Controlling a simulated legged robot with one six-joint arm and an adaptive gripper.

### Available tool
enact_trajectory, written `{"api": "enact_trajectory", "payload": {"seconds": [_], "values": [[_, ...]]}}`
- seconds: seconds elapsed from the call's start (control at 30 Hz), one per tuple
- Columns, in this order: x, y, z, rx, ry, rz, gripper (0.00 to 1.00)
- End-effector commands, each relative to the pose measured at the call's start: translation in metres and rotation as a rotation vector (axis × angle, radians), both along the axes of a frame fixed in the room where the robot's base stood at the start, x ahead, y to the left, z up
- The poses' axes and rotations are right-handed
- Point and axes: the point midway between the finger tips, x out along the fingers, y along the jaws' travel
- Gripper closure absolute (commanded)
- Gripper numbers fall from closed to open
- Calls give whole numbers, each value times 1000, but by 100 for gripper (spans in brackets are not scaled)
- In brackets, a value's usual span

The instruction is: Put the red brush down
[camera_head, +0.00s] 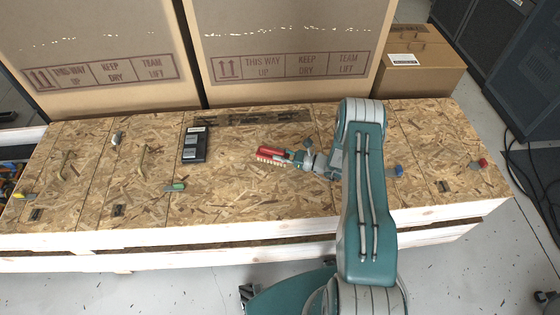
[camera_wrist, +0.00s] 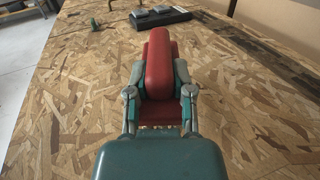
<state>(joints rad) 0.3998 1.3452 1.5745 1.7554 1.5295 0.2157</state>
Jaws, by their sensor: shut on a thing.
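The red brush (camera_head: 272,156) with pale bristles is at the middle of the wooden crate top (camera_head: 240,190), low over or touching the boards; I cannot tell which. My gripper (camera_head: 297,157) is shut on the brush at its right end. In the wrist view the red brush (camera_wrist: 159,70) points away from me between the two fingers of my gripper (camera_wrist: 160,80). Its far end and its underside are partly hidden by its own body.
A black device (camera_head: 194,145) lies left of the brush. Large cardboard boxes (camera_head: 290,40) stand behind the crate, with a smaller box (camera_head: 420,65) at the right. Coloured latches and rope handles sit on the boards. The boards between the device and brush are clear.

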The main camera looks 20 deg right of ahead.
Motion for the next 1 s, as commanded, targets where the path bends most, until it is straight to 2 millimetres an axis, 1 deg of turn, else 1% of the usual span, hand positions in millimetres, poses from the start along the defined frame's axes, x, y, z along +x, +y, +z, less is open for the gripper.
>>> {"api": "enact_trajectory", "payload": {"seconds": [0.07,0.2,0.23,0.53,0.57,0.6,0.63,1.0], "values": [[-6,2,-10,1,4,0,100],[-5,2,-31,2,3,0,100],[-5,2,-34,1,2,0,100],[-4,2,-37,1,2,0,100],[-5,2,-37,1,2,0,65],[-5,2,-37,1,2,0,48],[-5,2,-37,1,2,0,35],[-4,2,-36,1,2,0,35]]}}
